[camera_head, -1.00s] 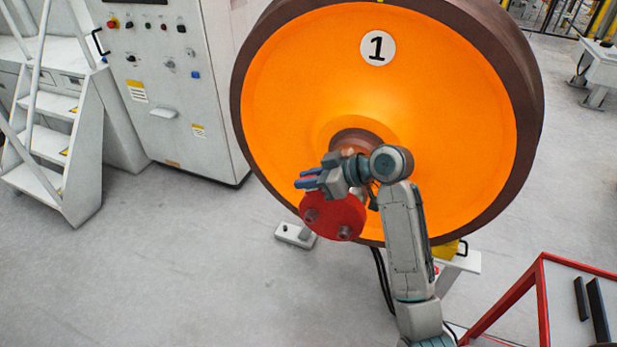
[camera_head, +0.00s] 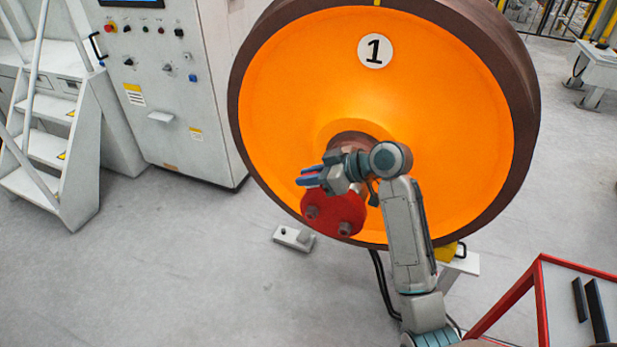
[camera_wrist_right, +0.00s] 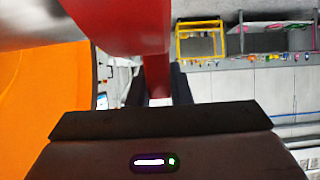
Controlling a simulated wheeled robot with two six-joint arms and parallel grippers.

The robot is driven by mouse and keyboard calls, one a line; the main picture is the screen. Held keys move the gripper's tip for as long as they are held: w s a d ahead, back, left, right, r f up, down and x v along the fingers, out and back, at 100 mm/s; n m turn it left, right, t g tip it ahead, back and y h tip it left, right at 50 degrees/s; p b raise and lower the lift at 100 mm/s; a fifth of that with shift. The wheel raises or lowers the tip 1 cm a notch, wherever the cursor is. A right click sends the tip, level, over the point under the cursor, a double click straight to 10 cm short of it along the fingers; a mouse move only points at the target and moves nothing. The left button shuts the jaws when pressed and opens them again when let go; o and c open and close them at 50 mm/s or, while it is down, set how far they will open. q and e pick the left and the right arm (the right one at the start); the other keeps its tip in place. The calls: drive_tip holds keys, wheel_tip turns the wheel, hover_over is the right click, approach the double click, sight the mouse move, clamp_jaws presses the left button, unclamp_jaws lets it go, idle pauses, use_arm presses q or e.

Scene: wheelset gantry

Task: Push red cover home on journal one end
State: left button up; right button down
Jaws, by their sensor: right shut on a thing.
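The red cover (camera_head: 334,212) is a round disc with bolt heads on its face. It hangs just in front of the hub of the orange wheel (camera_head: 450,120) marked 1. My right gripper (camera_head: 312,177) is above the cover and is shut on it. In the right wrist view the red cover (camera_wrist_right: 125,25) fills the top, and a narrow red part of it runs down between the fingers (camera_wrist_right: 158,90). The journal end is mostly hidden behind the cover and gripper; I cannot tell how far the cover sits on it. My left gripper is not in view.
A grey control cabinet (camera_head: 185,90) and white steps (camera_head: 45,150) stand at the left. A red-framed table (camera_head: 565,300) with dark bars is at the lower right. Floor at the lower left is clear.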

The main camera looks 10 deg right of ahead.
drive_tip(key=shift+w+d, duration=0.4)
drive_tip(key=shift+w, duration=0.2)
drive_tip(key=c, duration=1.3)
unclamp_jaws()
drive_tip(key=shift+o, duration=0.2)
drive_tip(key=shift+s+d+r+b, duration=0.25)
drive_tip(key=shift+d+b, duration=0.1)
drive_tip(key=shift+d, duration=0.15)
drive_tip(key=b+v, duration=0.2)
drive_tip(key=v, duration=0.6)
drive_tip(key=shift+b, duration=0.3)
drive_tip(key=shift+v, duration=0.85)
drive_tip(key=shift+a, duration=0.1)
